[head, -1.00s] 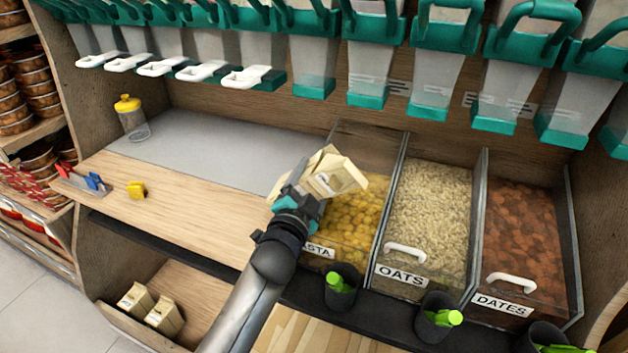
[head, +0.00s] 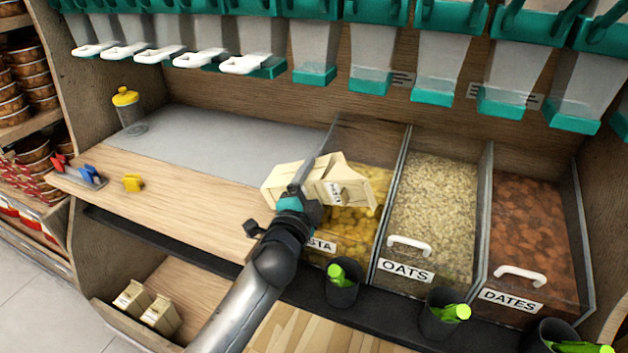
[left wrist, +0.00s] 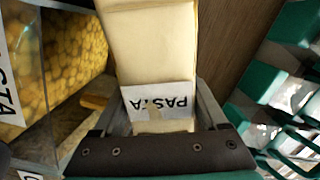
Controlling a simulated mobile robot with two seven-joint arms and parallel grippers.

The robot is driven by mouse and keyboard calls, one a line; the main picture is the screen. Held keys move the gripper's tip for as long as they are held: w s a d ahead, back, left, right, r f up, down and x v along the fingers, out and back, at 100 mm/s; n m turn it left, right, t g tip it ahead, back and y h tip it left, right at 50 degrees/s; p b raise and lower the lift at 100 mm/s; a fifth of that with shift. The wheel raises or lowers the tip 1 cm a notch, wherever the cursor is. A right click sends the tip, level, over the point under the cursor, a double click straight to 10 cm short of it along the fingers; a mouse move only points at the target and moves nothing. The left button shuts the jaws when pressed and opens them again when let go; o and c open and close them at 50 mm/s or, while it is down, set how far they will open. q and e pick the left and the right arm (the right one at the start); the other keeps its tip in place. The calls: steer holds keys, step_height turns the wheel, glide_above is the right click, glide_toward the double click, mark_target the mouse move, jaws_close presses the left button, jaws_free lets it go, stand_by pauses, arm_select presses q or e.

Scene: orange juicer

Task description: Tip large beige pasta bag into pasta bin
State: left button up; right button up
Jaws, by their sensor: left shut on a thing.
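The large beige pasta bag (head: 345,180) is held by my left gripper (head: 305,188) over the left part of the pasta bin. The bag lies tilted on its side, one end toward the right over the bin. In the left wrist view the bag (left wrist: 150,50) shows its PASTA label upside down between the fingers. The pasta bin (head: 365,225) is open on top and holds yellow pasta. It also shows at the left of the left wrist view (left wrist: 75,45). Whether pasta is leaving the bag cannot be seen. My right gripper is not in view.
The oats bin (head: 435,205) and dates bin (head: 540,240) stand to the right. Dispensers (head: 370,75) hang above. A yellow-lidded jar (head: 128,110) stands on the counter at left. Two smaller beige bags (head: 145,305) sit on the lower shelf. Dark cups (head: 343,290) line the front.

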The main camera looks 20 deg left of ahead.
arm_select(q)
steer(key=shift+d+f+m+b, duration=0.2)
steer(key=shift+f+m+b, duration=0.35)
steer(key=shift+f+m, duration=0.5)
steer(key=shift+d+f+m+b, duration=0.15)
steer(key=shift+f+m+b, duration=0.35)
steer(key=shift+f+m, duration=0.5)
steer(key=shift+d+r+m+p, duration=0.15)
steer(key=shift+r+m+p, duration=0.3)
steer(key=shift+m, duration=0.2)
steer(key=shift+d+r+m+p, duration=0.15)
steer(key=shift+m+p, duration=0.1)
steer(key=shift+m, duration=0.3)
steer(key=shift+d+m+p, duration=0.15)
steer(key=shift+m+p, duration=0.1)
steer(key=shift+m, duration=0.3)
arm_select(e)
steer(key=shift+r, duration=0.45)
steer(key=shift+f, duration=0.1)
